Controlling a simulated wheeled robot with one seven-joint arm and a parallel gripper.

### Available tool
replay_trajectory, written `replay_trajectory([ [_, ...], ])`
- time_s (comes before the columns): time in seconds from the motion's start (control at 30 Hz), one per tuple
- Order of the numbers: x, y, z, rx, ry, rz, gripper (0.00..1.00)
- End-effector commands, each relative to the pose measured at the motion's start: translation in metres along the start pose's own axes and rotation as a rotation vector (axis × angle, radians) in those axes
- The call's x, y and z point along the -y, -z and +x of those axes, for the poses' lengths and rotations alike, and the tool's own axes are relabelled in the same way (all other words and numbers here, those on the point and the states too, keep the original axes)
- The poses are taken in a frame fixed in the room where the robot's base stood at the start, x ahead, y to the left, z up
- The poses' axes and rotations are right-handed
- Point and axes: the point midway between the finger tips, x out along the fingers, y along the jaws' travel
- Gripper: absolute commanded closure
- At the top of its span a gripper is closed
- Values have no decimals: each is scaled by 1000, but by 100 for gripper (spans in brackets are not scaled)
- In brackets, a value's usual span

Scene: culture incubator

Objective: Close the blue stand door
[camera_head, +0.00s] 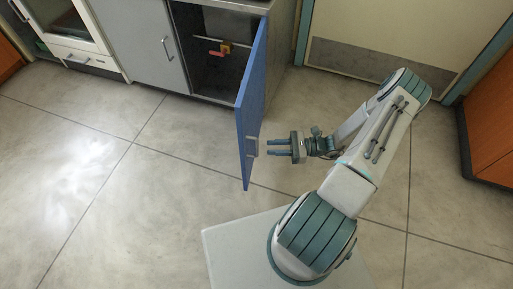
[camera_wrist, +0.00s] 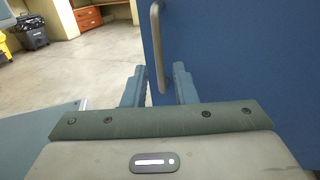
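The blue stand door (camera_head: 252,95) is open, standing out from the stand into the room. In the wrist view the blue door panel (camera_wrist: 240,60) fills the right side, with its grey bar handle (camera_wrist: 157,45) near the panel's left edge. My gripper (camera_head: 268,147) is just right of the door's outer end, near the handle. In the wrist view my gripper (camera_wrist: 160,88) has its two fingers apart, with a gap between them and nothing held. The handle shows above and beyond this gap. I cannot tell whether a finger touches the door.
The open stand (camera_head: 208,60) has a dark inside with a red and yellow fitting (camera_head: 220,50). A grey cabinet door (camera_head: 143,45) is shut to its left. Orange-brown furniture (camera_head: 490,125) stands at the right. The floor left of the door is clear.

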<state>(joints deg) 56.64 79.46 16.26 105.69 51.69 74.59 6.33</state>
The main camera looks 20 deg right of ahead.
Motion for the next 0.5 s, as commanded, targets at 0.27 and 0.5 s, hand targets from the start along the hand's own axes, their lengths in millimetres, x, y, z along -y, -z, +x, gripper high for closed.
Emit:
replay_trajectory([
  [0.27,-1,1,49,1,-2,1,75],
  [0.5,-1,0,64,-1,-1,0,75],
])
